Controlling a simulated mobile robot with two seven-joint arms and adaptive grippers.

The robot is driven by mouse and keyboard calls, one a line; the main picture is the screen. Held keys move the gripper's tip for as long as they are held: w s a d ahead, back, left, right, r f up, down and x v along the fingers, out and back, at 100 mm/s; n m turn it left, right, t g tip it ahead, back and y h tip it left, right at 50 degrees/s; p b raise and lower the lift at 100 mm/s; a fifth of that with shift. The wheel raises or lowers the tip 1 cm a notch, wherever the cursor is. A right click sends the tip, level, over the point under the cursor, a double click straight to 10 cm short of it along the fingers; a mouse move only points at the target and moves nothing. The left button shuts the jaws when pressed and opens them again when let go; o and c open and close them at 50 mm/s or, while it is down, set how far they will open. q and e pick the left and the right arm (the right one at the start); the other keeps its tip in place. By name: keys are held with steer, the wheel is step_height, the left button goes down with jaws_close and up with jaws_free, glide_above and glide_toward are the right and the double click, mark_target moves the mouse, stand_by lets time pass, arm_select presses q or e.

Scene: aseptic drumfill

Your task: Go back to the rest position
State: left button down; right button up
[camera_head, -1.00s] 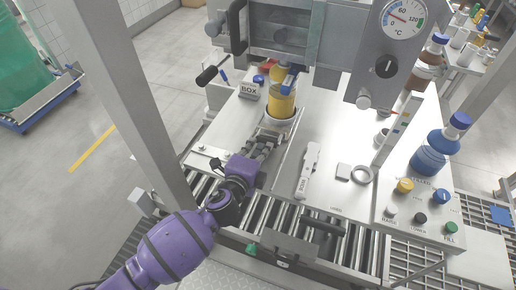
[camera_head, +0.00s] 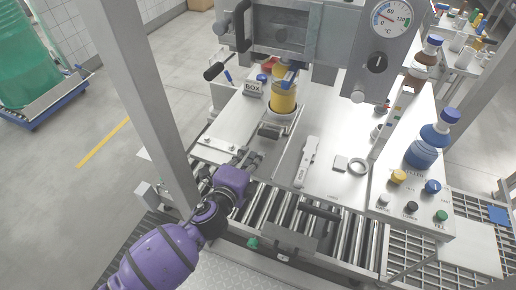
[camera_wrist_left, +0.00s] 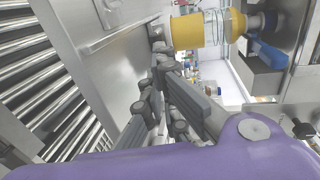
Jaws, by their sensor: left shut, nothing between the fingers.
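My left gripper (camera_head: 252,157) is over the front left of the steel worktop (camera_head: 223,136), its purple wrist above the roller conveyor edge. It is shut with nothing between its fingers. In the left wrist view the dark finger links (camera_wrist_left: 158,82) show close up. The yellow cylinder (camera_head: 284,97) stands upright under the machine head, beyond the gripper and apart from it. It also shows in the left wrist view (camera_wrist_left: 187,32). My right gripper is not in view.
A roller conveyor (camera_head: 345,238) runs along the front. A grey post (camera_head: 150,95) rises left of my arm. A button panel (camera_head: 415,210) and blue bottle (camera_head: 428,147) are at right.

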arm_select(q)
steer(key=s+a+f+n+g+y, duration=0.1)
steer(key=s+a+f+n, duration=0.3)
steer(key=s, duration=0.7)
steer(key=s+a+f+n+g+y+p, duration=0.1)
steer(key=s+a+f+n+g+y, duration=0.1)
steer(key=s+a+f+n, duration=0.3)
steer(key=s+a+f+n+g+y+p, duration=0.1)
steer(key=s+a+f+n+g, duration=0.2)
steer(key=s+f+n, duration=0.6)
steer(key=s+a+n, duration=0.2)
steer(key=s+n, duration=0.1)
steer(key=s, duration=0.6)
steer(key=shift+a, duration=0.15)
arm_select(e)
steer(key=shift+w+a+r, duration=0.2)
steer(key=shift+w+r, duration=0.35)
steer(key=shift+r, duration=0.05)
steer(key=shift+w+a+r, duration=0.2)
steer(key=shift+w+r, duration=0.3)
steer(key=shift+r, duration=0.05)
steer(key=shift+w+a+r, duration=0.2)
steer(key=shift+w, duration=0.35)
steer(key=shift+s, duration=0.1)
